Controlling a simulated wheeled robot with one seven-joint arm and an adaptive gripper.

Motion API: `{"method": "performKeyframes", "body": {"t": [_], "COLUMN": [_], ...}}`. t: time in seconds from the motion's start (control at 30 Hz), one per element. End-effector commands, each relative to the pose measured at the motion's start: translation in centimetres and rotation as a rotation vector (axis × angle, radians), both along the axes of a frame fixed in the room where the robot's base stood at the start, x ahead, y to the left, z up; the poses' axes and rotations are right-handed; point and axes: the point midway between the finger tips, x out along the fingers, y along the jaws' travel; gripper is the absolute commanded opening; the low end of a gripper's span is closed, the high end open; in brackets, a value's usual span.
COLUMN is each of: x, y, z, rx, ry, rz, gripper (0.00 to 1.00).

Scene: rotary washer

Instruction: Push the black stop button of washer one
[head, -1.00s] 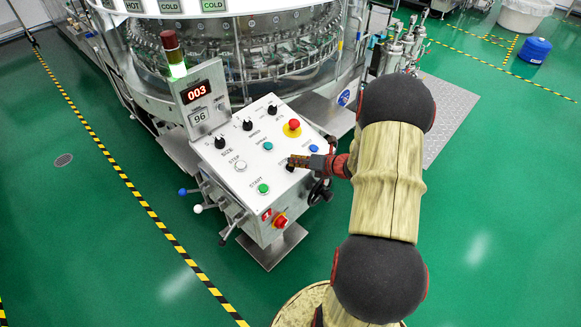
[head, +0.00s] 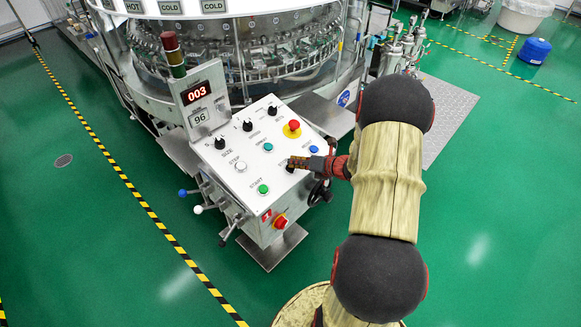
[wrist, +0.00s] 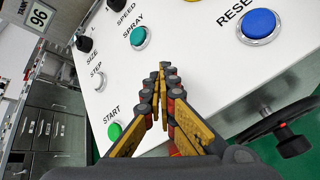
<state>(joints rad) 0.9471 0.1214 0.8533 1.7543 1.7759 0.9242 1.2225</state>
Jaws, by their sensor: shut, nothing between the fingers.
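Washer one's white sloped control panel (head: 222,178) stands in front of the large glass-and-steel drum. My gripper (head: 294,162) is shut and empty, its fingertips over the panel's right part, at the stop button. A small dark part of the black stop button (head: 290,169) shows just under the fingertips; the rest is hidden. I cannot tell from the picture whether the tips press it. In the wrist view my closed fingers (wrist: 163,70) point at the panel and cover the stop button.
Near the fingers are the teal spray button (head: 268,147), blue reset button (head: 313,149), red emergency button (head: 293,126), green start button (head: 263,188) and white step button (head: 241,166). A black handwheel (wrist: 285,135) is at the panel's right side. The display (head: 196,92) reads 003.

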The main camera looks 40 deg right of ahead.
Motion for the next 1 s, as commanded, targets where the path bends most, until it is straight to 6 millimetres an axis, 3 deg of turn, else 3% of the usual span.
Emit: {"method": "performKeyframes", "body": {"t": [0.2, 0.63, 1.0], "x": [-0.3, -0.4, -1.2], "y": [0.0, 0.0, -0.1], "z": [1.3, 1.5, 4.7], "rx": [0.0, 0.0, 0.0], "ry": [0.0, -0.001, 0.001], "rz": [0.0, -0.001, -0.001], "gripper": [0.0, 0.0, 0.0]}}
